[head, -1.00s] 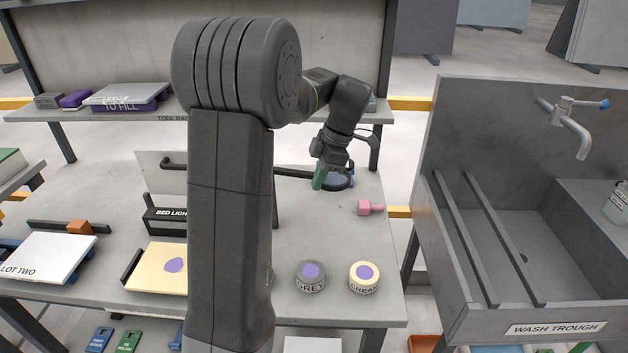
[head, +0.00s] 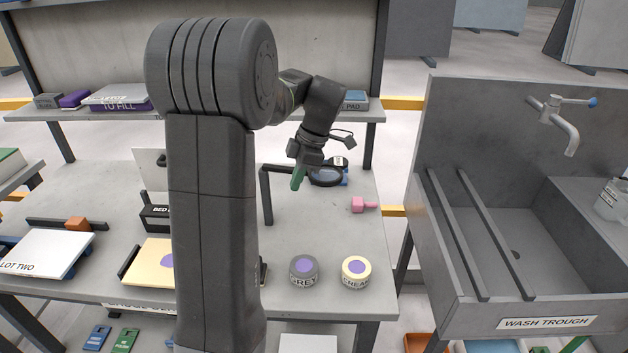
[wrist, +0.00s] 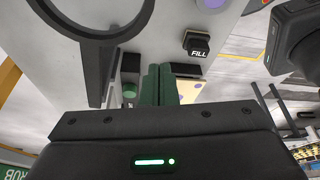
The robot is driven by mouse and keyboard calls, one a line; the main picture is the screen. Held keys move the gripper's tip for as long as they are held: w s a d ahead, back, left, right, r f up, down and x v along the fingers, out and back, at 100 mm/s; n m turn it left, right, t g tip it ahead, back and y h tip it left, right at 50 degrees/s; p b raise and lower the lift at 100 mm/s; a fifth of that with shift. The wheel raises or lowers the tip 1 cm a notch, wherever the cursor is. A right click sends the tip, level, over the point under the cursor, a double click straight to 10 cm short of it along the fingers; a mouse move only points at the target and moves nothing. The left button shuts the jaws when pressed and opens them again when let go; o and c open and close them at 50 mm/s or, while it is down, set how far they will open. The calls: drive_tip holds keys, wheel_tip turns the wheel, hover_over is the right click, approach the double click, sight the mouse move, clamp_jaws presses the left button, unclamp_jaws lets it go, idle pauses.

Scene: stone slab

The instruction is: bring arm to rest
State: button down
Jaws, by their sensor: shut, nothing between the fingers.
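My gripper (head: 298,180) hangs from my arm above the right part of the stone bench (head: 330,225). Its green fingers are shut with nothing between them, and in the wrist view they (wrist: 158,86) show side by side. In the head view the fingers sit just left of a dark round ring with a lens (head: 325,176), apart from any grip on it. My arm is bent, with its upper links blocking the middle of the bench.
A grey jar (head: 304,270) and a cream jar (head: 356,271) stand at the bench's front right. A pink piece (head: 358,205) lies near the right edge. The wash trough (head: 500,240) stands right of the bench. A tool rack shelf (head: 370,116) runs behind.

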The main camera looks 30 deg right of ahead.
drive_tip(key=w+v, duration=0.1)
drive_tip(key=v, duration=0.9)
drive_tip(key=shift+d, duration=0.15)
drive_tip(key=shift+w+f, duration=0.1)
